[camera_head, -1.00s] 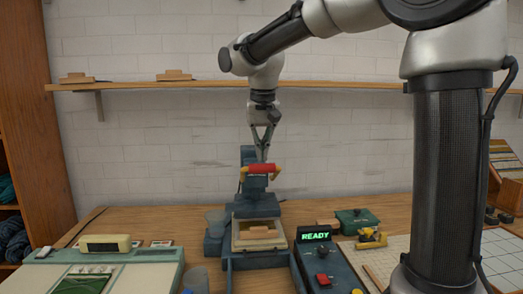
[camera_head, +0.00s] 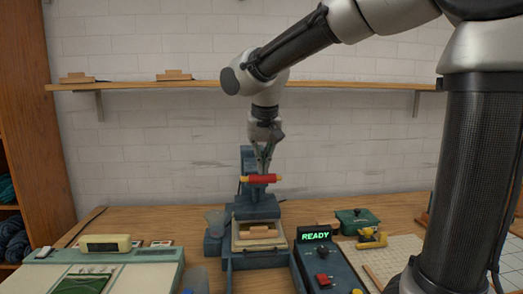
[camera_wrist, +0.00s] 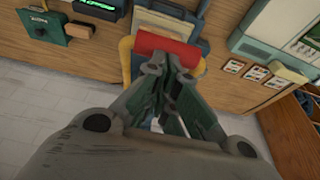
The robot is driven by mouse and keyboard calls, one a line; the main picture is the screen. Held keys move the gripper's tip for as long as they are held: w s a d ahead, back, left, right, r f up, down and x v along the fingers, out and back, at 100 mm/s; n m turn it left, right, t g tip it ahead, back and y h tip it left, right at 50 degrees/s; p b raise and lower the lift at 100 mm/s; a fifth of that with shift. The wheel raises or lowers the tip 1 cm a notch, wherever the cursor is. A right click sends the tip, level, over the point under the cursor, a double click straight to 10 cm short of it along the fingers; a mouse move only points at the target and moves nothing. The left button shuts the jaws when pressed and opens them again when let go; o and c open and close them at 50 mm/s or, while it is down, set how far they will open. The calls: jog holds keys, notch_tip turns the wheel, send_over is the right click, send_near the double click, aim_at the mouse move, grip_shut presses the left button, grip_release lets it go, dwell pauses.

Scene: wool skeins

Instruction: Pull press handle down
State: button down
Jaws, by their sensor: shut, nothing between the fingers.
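The blue press (camera_head: 245,208) stands on the wooden table, with its red handle (camera_head: 263,179) between yellow ends. My gripper (camera_head: 262,170) points down at the red handle from above, its fingers shut and empty. In the wrist view the handle (camera_wrist: 166,45) lies right at the fingertips (camera_wrist: 170,66). The tips appear to touch it, but exact contact is hard to tell. A small wooden block (camera_head: 259,232) lies on the press's framed bed below the handle.
A control box (camera_head: 324,262) with a green READY display stands right of the press. A green box (camera_head: 356,221) sits at the right. A wall shelf (camera_head: 220,87) runs behind my arm.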

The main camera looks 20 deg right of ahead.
jog(key=s+f, duration=0.3)
jog(key=f, duration=0.8)
jog(key=shift+s+a+f, duration=0.25)
jog(key=shift+s, duration=0.05)
